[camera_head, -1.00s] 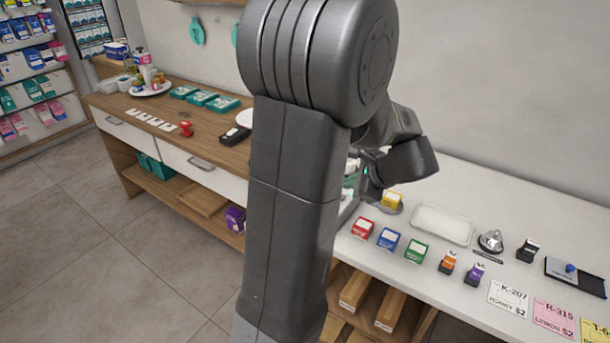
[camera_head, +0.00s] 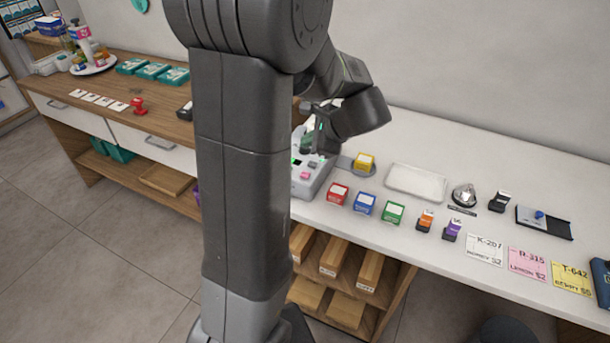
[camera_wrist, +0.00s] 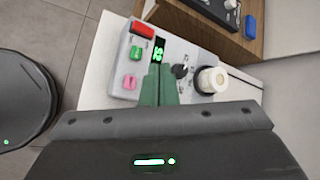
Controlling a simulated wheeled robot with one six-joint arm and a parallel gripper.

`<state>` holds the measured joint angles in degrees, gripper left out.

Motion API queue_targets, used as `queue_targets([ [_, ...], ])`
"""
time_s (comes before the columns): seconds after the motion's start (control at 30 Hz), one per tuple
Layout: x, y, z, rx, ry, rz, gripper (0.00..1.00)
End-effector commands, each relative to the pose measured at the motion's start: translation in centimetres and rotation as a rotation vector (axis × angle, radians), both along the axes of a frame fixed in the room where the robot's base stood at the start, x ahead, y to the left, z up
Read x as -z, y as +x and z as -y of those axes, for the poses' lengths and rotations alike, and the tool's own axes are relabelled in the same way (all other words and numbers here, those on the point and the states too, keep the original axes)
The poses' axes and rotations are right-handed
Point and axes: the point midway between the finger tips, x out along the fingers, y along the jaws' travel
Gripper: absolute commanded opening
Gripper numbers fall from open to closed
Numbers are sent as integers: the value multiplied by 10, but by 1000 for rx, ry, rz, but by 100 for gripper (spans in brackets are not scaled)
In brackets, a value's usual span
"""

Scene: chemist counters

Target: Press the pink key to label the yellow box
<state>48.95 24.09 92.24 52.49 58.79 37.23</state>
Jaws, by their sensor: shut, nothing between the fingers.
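The yellow box (camera_head: 364,161) sits on a round grey dish (camera_head: 347,163) beside the grey label machine (camera_head: 300,184) on the white counter. The machine's pink key (camera_head: 305,176) shows at its front, and the pink key also shows in the wrist view (camera_wrist: 130,82). There, a green key (camera_wrist: 136,53), a red part (camera_wrist: 142,29) and a lit green display (camera_wrist: 158,51) are on the machine. My gripper (camera_wrist: 159,70) is shut and empty, its green fingers over the machine, right of the pink key. In the head view my gripper (camera_head: 308,146) is above the machine; contact cannot be told.
A black knob (camera_wrist: 181,71) and a white roll (camera_wrist: 212,80) stand on the machine. Red (camera_head: 338,194), blue (camera_head: 365,204) and green (camera_head: 392,212) boxes line the counter's front. A white tray (camera_head: 416,183) and a bell (camera_head: 464,195) are farther right.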

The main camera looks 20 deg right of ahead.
Motion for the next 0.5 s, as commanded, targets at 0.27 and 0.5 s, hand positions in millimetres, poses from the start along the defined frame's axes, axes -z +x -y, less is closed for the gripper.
queue_targets([
  [0.27, 42, 0, 0, 1, 3, -1, 0],
  [0.5, 72, 0, 0, 0, 1, -1, 0],
])
